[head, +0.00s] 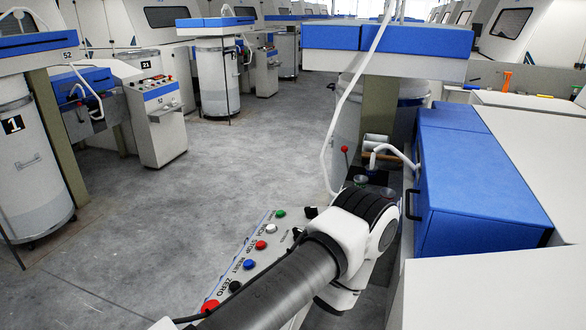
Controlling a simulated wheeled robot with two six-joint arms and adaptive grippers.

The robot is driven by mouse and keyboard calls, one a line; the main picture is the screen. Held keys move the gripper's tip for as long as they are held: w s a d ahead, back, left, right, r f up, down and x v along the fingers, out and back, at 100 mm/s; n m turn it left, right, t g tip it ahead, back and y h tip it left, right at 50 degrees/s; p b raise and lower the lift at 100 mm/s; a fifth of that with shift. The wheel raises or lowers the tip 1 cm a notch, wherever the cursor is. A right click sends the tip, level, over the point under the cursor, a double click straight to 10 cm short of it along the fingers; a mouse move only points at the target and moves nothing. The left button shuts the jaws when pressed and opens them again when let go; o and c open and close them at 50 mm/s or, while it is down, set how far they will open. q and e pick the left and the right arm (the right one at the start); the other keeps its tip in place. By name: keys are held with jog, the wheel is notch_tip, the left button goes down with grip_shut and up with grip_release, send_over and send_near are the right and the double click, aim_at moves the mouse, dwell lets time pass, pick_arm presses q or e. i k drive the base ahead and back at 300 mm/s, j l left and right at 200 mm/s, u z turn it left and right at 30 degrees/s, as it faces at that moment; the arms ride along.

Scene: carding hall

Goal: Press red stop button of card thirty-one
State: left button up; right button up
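A sloped control panel (222,272) is at the lower middle, with a row of coloured buttons. A small red button (260,245) is beside lettering that reads STOP. A larger red button (210,306) is at the panel's near end, partly behind a grey arm tube. Green (280,213), white (270,229), blue (249,264) and black (234,286) buttons are in the same row. One of my arms crosses the panel's right side, its white wrist joint beyond the buttons. I cannot make out either gripper. No number thirty-one is readable.
A blue-topped machine (480,170) stands close on the right. A white hose (340,110) hangs above the panel. Across the open grey floor (190,220) are a can marked 1 (28,160) and a similar console (158,122).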

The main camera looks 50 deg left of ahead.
aim_at(261, 244)
jog(key=u, duration=1.65)
